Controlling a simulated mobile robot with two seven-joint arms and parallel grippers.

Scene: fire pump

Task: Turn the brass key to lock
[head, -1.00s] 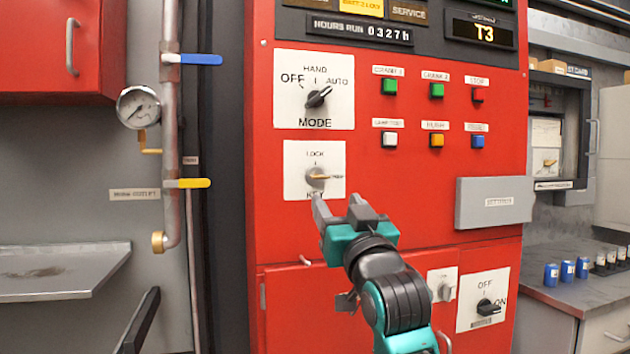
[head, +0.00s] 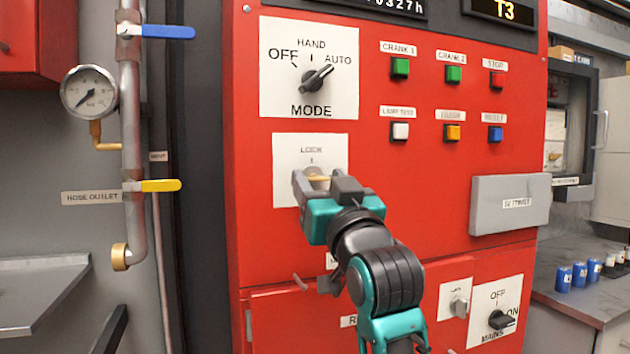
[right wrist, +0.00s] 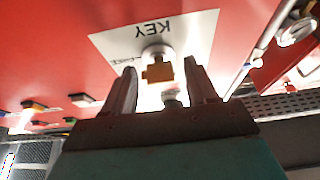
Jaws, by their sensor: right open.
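The brass key (head: 317,178) sits in its lock on a white plate (head: 283,150) marked LOCK at the top, on the red panel. My right gripper (head: 318,187) is open in front of the plate and hides most of the key in the head view. In the right wrist view the brass key (right wrist: 158,73) lies ahead, between the two spread fingers of my right gripper (right wrist: 160,88). The KEY label on the plate shows upside down there. I cannot tell whether a finger touches the key. My left gripper is not in view.
The MODE knob (head: 316,76) is above the key plate. Several push buttons are to its right. A grey box (head: 510,204) sticks out of the panel at right. The MAINS switch (head: 500,319) is low right. A pipe with a yellow lever (head: 160,185) stands at left.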

